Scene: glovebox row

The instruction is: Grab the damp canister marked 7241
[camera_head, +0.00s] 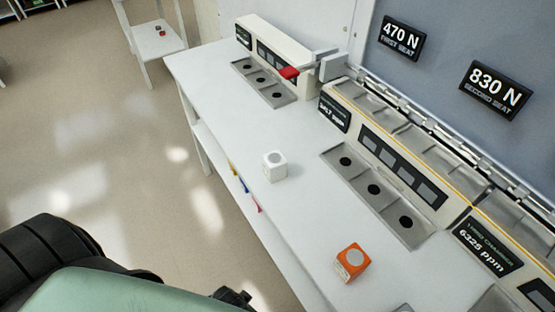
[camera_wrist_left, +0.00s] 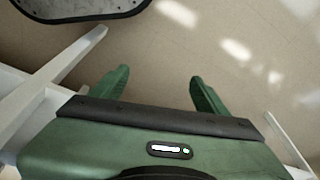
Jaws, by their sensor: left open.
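A white cube-shaped canister (camera_head: 274,166) with a round grey mark on top stands on the white bench (camera_head: 225,105), near its front edge. An orange cube-shaped canister (camera_head: 352,262) with a pale round top stands nearer to me on the same bench. No number 7241 can be read on either, and I cannot tell whether either is damp. My left gripper (camera_wrist_left: 155,78) is open and empty in the left wrist view, its green fingers apart over bare floor. Neither canister shows in that view. My right gripper is not in view.
Grey trays (camera_head: 374,190) with round dark holes line the bench in front of white units with dark displays. A small red piece (camera_head: 289,72) shows at the farther unit. Signs reading 470 N (camera_head: 401,39) and 830 N (camera_head: 496,89) hang behind. Bench surface around the canisters is clear.

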